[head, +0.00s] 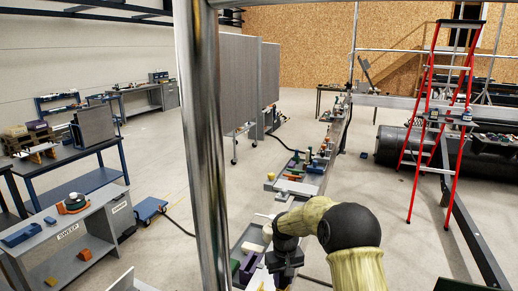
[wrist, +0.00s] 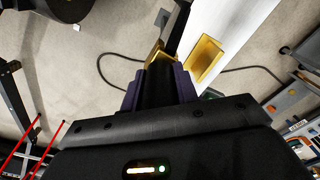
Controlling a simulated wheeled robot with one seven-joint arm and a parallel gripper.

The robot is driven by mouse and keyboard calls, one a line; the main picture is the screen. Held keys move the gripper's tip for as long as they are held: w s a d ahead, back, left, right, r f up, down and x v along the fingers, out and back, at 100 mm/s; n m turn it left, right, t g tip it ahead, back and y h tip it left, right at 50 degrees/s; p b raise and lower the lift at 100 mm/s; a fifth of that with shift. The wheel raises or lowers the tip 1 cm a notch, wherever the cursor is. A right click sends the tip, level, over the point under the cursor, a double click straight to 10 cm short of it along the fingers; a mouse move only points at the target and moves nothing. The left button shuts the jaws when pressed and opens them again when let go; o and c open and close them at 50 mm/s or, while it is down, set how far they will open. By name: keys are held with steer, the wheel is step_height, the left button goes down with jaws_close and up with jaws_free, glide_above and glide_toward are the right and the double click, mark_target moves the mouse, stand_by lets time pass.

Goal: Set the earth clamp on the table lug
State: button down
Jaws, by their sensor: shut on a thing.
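My gripper (head: 285,258) is at the near end of the long bench in the head view, with its fingertips hidden there. In the wrist view my gripper (wrist: 160,85) is shut on a dark piece with purple sides, which I take to be the earth clamp (wrist: 158,92). Brass-coloured channel-shaped pieces show beyond it, one by its tip and one to the right; I cannot tell which belong to the clamp. A pale flat bar passes behind the right brass piece. I cannot make out the table lug for sure in either view.
The long narrow bench (head: 310,187) carries several small coloured parts. A bright metal post (head: 203,150) stands in front of my view. A red ladder (head: 432,120) and a dark cylinder (head: 393,146) are at right. A low grey table (head: 62,232) is at left. Floor between is mostly clear.

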steer(key=s+d+f+m, duration=0.1)
steer(key=s+d+f, duration=0.5)
steer(key=d+f, duration=0.2)
steer(key=s+d+f+m+b, duration=0.1)
steer(key=s+d+f+m, duration=0.1)
steer(key=s+d+f, duration=0.4)
steer(key=d+f, duration=0.3)
steer(key=f, duration=0.1)
steer(key=shift+s+d+f+m, duration=0.15)
steer(key=shift+d+m, duration=0.05)
steer(key=shift+m, duration=0.1)
steer(key=w+a+r, duration=0.4)
steer(key=a+r, duration=0.1)
steer(key=a, duration=0.2)
steer(key=shift+w+r, duration=0.2)
steer(key=shift+r, duration=0.1)
